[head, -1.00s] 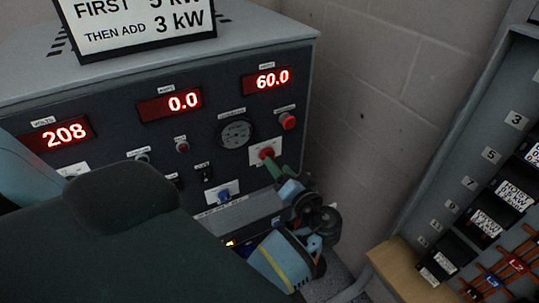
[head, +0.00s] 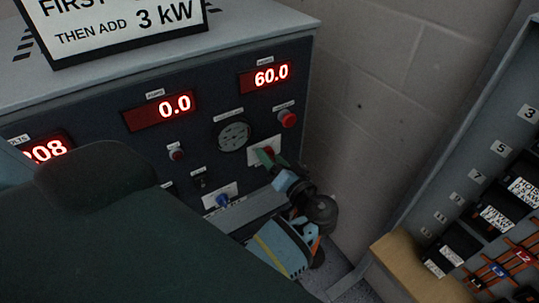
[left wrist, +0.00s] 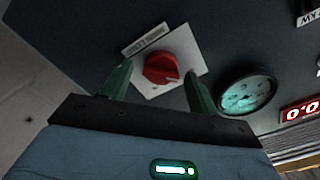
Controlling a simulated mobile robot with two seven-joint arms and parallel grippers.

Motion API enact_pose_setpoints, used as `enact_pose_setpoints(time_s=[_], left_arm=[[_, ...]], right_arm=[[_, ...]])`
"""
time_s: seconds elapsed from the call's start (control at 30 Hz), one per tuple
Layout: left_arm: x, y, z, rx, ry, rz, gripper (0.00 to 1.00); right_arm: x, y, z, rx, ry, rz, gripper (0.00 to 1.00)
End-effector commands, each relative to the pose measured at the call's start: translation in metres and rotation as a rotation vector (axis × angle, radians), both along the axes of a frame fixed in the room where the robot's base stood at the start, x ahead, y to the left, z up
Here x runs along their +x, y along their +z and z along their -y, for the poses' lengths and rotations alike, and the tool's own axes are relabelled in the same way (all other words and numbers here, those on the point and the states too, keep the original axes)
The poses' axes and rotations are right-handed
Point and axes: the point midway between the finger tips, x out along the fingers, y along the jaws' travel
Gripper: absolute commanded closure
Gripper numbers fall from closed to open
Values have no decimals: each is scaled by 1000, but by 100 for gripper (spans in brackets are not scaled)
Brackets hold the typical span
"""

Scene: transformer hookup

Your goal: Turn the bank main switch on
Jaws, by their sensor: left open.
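The panel's red rotary switch (left wrist: 160,68) sits on a white plate (left wrist: 182,48) under a small label too blurred to read. In the left wrist view its white mark points to the lower right. In the head view a little red of the knob (head: 267,151) shows behind my fingers. My left gripper (head: 270,160) is open at the switch. In the left wrist view its two green fingers (left wrist: 158,82) stand either side of the knob, with gaps visible. Whether the fingertips reach around it, I cannot tell. My right gripper is not in view.
The panel carries a round gauge (head: 234,136), a red button (head: 287,118), a blue knob (head: 222,199) and red displays, including 0.0 (head: 174,108) and 60.0 (head: 268,76). A bare block wall (head: 380,110) is right of it. A grey cabinet with breakers (head: 462,242) stands farther right.

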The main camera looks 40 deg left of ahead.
Motion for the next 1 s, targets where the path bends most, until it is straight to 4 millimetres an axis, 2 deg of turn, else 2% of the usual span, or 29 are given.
enact_pose_setpoints(time_s=[0.3, 0.63, 1.0], left_arm=[[0, 0, 1, 0, 0, 0, 41], [0, 0, 1, 0, 0, 0, 84], [0, 1, 1, 26, 0, -62, 84]], right_arm=[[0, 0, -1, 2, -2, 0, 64], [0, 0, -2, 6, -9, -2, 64], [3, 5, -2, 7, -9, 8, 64]])
